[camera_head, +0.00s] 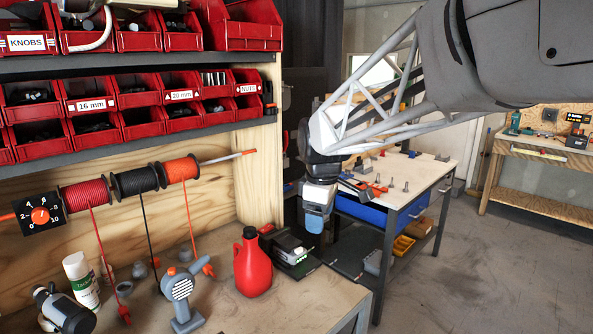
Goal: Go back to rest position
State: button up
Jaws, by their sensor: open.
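My arm reaches in from the upper right of the head view, with a white lattice link ending in a dark wrist. My gripper (315,222) hangs below that wrist, pointing down. It is open, and I see nothing held in it. It is in the air, in front of the left side of the far worktable (425,165) and above and to the right of the red jug (252,265). The fingertips are small in view and show little detail.
The near wooden bench (320,300) holds a grey-and-orange handheld tool (181,298), a white spray can (80,280) and a black device (290,250). Above it are wire spools (135,182) and shelves of red bins (95,97). Another bench (540,150) stands far right. Floor (480,270) is clear.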

jog(key=s+d+f+m, duration=0.2)
jog(key=s+d+m, duration=0.2)
jog(key=s, duration=0.6)
jog(key=s+d+f+m+t, duration=0.1)
jog(key=s+d+m, duration=0.4)
jog(key=s, duration=0.5)
jog(key=s+d+f+m, duration=0.3)
jog(key=s+d+m, duration=0.1)
jog(key=s, duration=0.5)
jog(key=shift+s+d+f+m, duration=0.15)
jog(key=shift+s+f+m, duration=0.15)
jog(key=shift+s+m, duration=0.15)
